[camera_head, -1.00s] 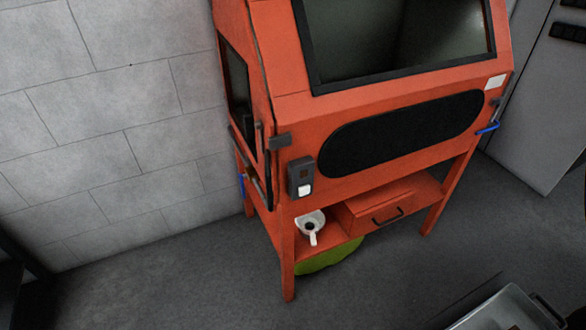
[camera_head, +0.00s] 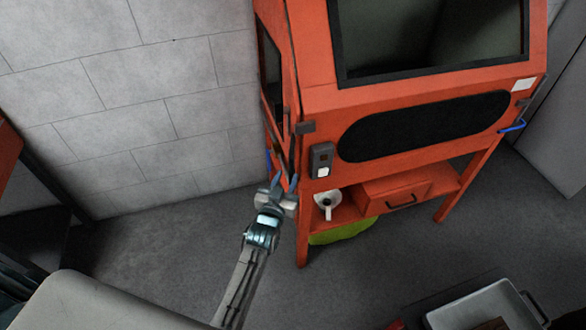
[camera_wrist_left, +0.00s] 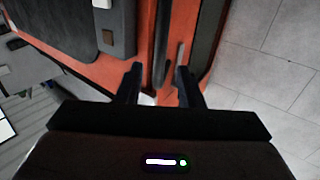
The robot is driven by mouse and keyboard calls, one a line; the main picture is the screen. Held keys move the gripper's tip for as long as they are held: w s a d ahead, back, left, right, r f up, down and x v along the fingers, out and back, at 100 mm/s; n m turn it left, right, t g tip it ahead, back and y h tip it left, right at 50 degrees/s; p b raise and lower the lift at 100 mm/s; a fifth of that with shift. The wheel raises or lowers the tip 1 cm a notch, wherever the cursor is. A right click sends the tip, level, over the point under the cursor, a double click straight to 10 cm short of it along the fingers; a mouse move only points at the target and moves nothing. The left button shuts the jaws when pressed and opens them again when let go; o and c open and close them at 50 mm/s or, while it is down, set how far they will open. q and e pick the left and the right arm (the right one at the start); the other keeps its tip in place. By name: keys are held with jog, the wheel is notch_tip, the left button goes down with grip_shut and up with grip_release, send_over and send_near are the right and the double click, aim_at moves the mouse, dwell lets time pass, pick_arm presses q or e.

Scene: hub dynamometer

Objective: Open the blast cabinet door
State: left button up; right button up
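The orange blast cabinet (camera_head: 320,100) stands on legs against the grey block wall. Its door (camera_head: 271,75), with a dark window, is on the narrow left side and looks closed, seen at a steep angle. My left gripper (camera_head: 284,181) is at the cabinet's front left corner, just below the door's lower part. In the left wrist view my left gripper (camera_wrist_left: 160,70) has its fingers apart, with nothing clearly between them. A dark upright bar and the orange door edge show just beyond the fingertips. Contact cannot be told. My right gripper is not in view.
A grey switch box (camera_head: 321,160) is on the cabinet's front left. A drawer (camera_head: 398,190) and a white funnel-like cup (camera_head: 326,204) are on the lower shelf, with a green thing (camera_head: 343,232) beneath. A metal tray (camera_head: 470,306) is at lower right. Floor left of the cabinet is clear.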

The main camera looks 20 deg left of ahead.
aim_at(290, 169)
pick_arm(q)
jog(key=w+b, duration=0.1)
jog(key=w, duration=0.3)
jog(key=shift+w+f+b, duration=0.15)
jog(key=shift+b, duration=0.25)
jog(key=shift+w, duration=0.6)
grip_shut()
